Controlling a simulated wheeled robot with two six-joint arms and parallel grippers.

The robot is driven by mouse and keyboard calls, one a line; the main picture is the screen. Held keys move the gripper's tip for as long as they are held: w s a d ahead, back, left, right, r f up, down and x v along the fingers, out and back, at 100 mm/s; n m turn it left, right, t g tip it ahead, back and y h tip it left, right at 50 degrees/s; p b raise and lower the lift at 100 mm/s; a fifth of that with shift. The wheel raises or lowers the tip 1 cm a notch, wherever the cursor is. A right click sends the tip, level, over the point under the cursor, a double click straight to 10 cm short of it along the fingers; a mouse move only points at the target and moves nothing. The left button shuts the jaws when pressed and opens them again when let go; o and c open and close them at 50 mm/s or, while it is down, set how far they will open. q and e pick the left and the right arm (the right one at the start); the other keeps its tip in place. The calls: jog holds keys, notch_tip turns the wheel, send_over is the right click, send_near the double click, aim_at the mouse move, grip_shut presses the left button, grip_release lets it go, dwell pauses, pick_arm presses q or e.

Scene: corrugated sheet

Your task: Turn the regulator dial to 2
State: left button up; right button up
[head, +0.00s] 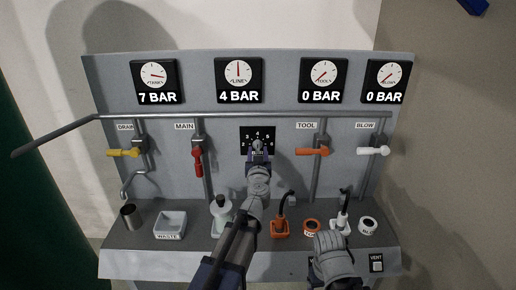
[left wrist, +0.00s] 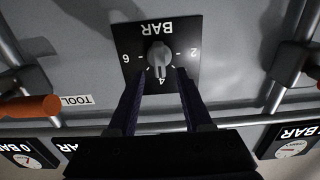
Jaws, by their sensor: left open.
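The regulator dial (left wrist: 158,54) is a grey knob on a black square plate (head: 245,134) marked BAR, with numbers around it. The left wrist view shows it upside down, with the knob's pointer at 4. The 2 (left wrist: 194,52) and the 6 (left wrist: 126,58) are on either side. My left gripper (head: 258,148) is at the dial, partly covering it in the head view. In the left wrist view its two dark fingers (left wrist: 161,78) are open, with tips near the knob's pointer end. Contact cannot be told. My right wrist shows low in the head view; its fingers do not.
Gauges above read 7 BAR (head: 157,80), 4 BAR (head: 239,78), and 0 BAR twice. A yellow drain lever (head: 122,153), red main lever (head: 197,163), orange tool lever (head: 312,152) and white blow lever (head: 373,150) flank the dial. The shelf holds a waste tray (head: 170,236) and a cup (head: 131,216).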

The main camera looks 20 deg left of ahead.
aim_at(258, 147)
pick_arm(q)
jog(key=x, duration=0.3)
jog(key=shift+w, duration=0.25)
jog(key=shift+s, duration=0.1)
grip_shut()
